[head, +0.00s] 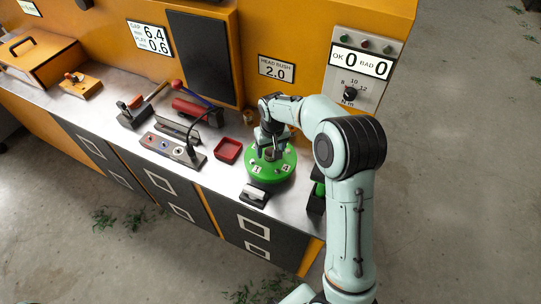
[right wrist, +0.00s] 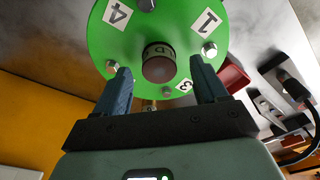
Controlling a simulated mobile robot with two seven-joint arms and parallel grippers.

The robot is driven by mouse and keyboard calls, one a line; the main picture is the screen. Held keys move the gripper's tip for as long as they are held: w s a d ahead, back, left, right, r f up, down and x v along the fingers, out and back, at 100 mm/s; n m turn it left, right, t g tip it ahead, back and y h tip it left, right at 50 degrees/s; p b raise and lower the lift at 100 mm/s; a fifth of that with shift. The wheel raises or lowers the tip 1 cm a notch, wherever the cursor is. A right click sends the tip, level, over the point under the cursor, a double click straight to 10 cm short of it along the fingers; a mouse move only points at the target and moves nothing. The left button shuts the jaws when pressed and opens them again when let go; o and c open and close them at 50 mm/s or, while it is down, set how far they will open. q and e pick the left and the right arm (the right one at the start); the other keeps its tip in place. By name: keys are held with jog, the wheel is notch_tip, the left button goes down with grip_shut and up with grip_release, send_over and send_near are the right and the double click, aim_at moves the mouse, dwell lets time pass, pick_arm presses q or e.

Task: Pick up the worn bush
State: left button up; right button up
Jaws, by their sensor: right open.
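A green round plate (head: 262,174) with numbered labels and bolts stands on the bench in the head view. In the right wrist view the green plate (right wrist: 206,48) fills the top. A short cylindrical bush (right wrist: 158,66) with a lettered band sits at its middle; I cannot tell from its surface whether it is worn. My right gripper (head: 268,148) is over the plate. In the right wrist view my right gripper (right wrist: 159,82) is open, with one finger to each side of the bush and a gap to both. My left gripper is not in view.
A red tray (head: 228,150) is left of the plate, and a small dark block with a light top (head: 254,194) is in front. A control box with a bent cable (head: 178,148) stands farther left. The orange back panel (head: 290,30) rises behind.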

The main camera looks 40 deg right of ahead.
jog(key=shift+d+f, duration=0.1)
jog(key=shift+f, duration=0.55)
jog(key=c, duration=1.3)
jog(key=shift+r, duration=0.1)
